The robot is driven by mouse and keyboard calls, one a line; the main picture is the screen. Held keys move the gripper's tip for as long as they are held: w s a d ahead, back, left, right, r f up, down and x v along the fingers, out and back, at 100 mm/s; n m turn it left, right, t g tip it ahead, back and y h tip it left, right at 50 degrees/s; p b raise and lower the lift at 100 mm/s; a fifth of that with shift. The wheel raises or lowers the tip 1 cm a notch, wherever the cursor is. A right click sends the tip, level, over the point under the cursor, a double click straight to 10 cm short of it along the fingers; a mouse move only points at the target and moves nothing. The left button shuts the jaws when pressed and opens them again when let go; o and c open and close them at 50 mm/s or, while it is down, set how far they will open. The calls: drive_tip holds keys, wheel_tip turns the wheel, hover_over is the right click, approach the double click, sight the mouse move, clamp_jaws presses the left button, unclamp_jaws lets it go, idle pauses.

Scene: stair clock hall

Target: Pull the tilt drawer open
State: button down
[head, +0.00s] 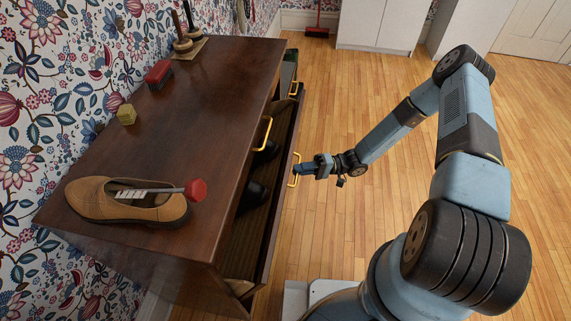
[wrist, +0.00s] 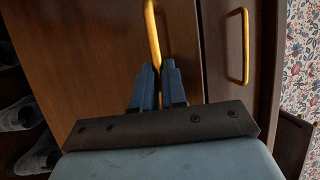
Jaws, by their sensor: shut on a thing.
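The tilt drawer (head: 285,170) is the dark wooden front on the right side of the cabinet (head: 215,90). It leans outward at the top, with a gap behind it where dark shoes (head: 254,195) show. My gripper (head: 297,170) is shut on the drawer's yellow handle (head: 294,178). In the wrist view my two blue fingers (wrist: 158,90) close around the yellow bar (wrist: 153,35) against the brown front. The part of the bar between the fingers is hidden. Shoes inside also show at the left of the wrist view (wrist: 38,155).
A tan shoe (head: 125,204) with a red-ended shoe tree, a yellow block (head: 126,114) and a red brush (head: 158,74) stand on the cabinet top. Another yellow handle (head: 265,133) is on the upper part of the cabinet. Wooden floor (head: 330,225) lies clear around my gripper.

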drive_tip(key=s+d+f+n+g+y, duration=0.1)
drive_tip(key=d+f+y, duration=0.1)
drive_tip(key=d+f, duration=0.5)
drive_tip(key=shift+d+f, duration=0.3)
drive_tip(key=shift+d, duration=0.6)
drive_tip(key=shift+s, duration=0.1)
drive_tip(key=c, duration=1.2)
unclamp_jaws()
drive_tip(key=shift+w+d+r, duration=0.1)
drive_tip(key=shift+w, duration=0.1)
